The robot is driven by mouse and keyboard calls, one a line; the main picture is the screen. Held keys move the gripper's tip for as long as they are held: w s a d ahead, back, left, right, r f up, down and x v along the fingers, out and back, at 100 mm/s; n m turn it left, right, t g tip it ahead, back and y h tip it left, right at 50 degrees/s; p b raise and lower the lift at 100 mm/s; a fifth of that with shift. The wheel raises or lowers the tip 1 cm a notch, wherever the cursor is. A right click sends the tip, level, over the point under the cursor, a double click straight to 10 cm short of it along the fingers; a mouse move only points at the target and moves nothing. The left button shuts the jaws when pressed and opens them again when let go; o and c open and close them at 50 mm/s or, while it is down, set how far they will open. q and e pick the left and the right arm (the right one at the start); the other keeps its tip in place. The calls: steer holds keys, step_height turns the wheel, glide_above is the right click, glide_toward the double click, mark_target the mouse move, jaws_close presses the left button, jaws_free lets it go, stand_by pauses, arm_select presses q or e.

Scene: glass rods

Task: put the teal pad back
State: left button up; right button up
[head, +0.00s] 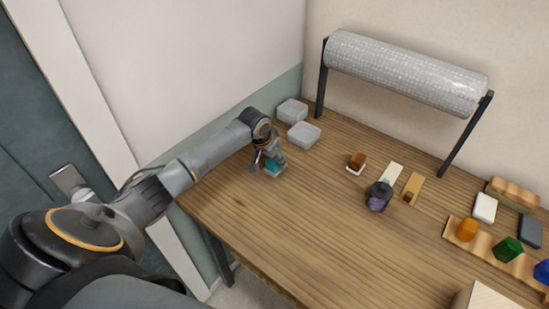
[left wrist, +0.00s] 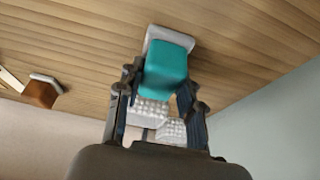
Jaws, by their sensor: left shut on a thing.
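The teal pad (head: 271,168) is a small teal block near the table's left side in the head view. In the left wrist view the teal pad (left wrist: 166,72) lies between the fingers. My left gripper (head: 269,158) is shut on it; it also shows in the left wrist view (left wrist: 158,84). A pale, shallow base (left wrist: 171,37) shows at the pad's far end, and in the head view its edge (head: 277,174) shows below the pad. I cannot tell whether pad and base touch. The gripper partly hides the pad. My right gripper is not in view.
Two grey bubbly boxes (head: 304,135) stand behind the gripper by the wall. A brown block on a white base (head: 355,168), a dark purple jar (head: 378,197) and a bubble-wrap roll (head: 403,72) stand further right. A wooden rack (head: 484,249) holds coloured blocks. The front middle table is clear.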

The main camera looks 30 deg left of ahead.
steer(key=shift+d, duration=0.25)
arm_select(q)
steer(key=o, duration=1.1)
steer(key=shift+f, duration=0.15)
steer(key=shift+o, duration=0.2)
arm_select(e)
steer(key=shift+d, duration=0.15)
arm_select(q)
steer(key=b+v, duration=0.1)
steer(key=v, duration=1.1)
steer(key=shift+r, duration=0.25)
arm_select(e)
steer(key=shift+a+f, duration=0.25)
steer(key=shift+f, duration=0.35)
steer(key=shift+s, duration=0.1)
